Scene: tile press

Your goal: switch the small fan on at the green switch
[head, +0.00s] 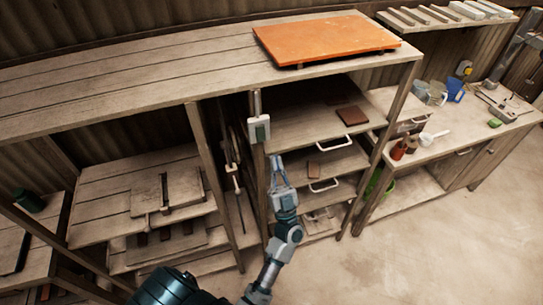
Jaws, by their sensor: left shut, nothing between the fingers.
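My left gripper (276,162) is shut and empty. In the picture its fingertips are just below and to the right of the switch. I cannot tell how far apart they are in depth, and I see no clear contact. The switch's on or off position is too small to read. I cannot make out a small fan in this view. My right gripper is not in view.
An orange board (325,39) lies on the wooden bench top (130,75). Pull-out shelves with white handles (323,186) are right of the post. A side bench (460,140) holds jugs, bottles and a blue container (455,90). The floor (420,250) at lower right is clear.

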